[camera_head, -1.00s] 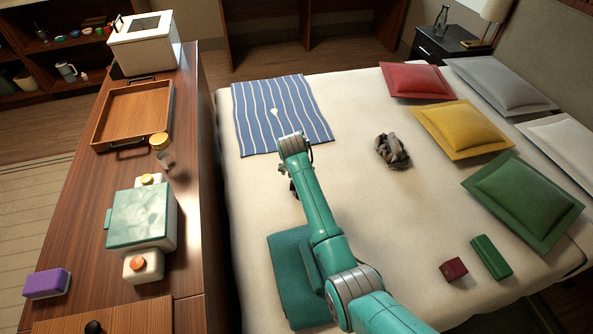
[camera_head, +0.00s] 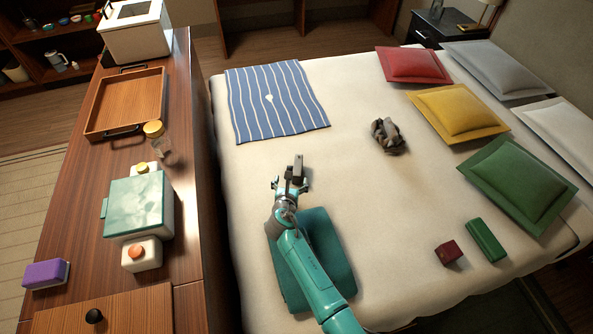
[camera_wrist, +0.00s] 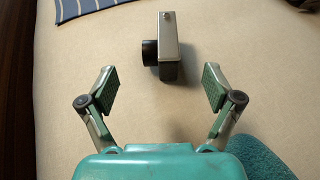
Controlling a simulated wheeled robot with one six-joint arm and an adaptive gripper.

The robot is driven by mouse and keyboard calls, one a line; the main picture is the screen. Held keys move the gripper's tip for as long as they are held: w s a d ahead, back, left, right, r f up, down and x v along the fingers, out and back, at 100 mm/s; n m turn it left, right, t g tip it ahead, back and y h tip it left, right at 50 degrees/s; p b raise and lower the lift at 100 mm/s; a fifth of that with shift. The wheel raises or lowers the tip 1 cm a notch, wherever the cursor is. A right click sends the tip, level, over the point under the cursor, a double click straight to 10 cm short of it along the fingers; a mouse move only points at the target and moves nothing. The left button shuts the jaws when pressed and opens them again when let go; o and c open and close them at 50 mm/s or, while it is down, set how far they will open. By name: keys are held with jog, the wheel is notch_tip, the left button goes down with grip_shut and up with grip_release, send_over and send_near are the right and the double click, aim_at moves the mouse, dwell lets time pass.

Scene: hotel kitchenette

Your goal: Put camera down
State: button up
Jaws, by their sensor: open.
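The camera (camera_head: 297,167), small, grey and black, is on the cream bed sheet just beyond my gripper (camera_head: 290,184) in the head view. In the wrist view the camera (camera_wrist: 170,45) shows its silver top edge and a dark lens pointing left. My gripper (camera_wrist: 160,86) is open, its two fingers spread wide with nothing between them. The camera lies past the fingertips, apart from both of them. My gripper hides part of the sheet around it in the head view.
A folded teal towel (camera_head: 328,249) lies under and beside my arm. A blue striped cloth (camera_head: 277,98) is farther up the bed, and a crumpled dark cloth (camera_head: 387,136) is to the right. A dark red box (camera_head: 448,253) and green box (camera_head: 487,240) lie lower right. Bare sheet surrounds the camera.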

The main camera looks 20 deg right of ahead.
aim_at(294, 166)
jog(key=shift+x, duration=2.8)
jog(key=shift+f+x, duration=0.2)
jog(key=shift+x, duration=2.25)
jog(key=c, duration=1.6)
jog(key=shift+r, duration=0.1)
jog(key=shift+c, duration=0.2)
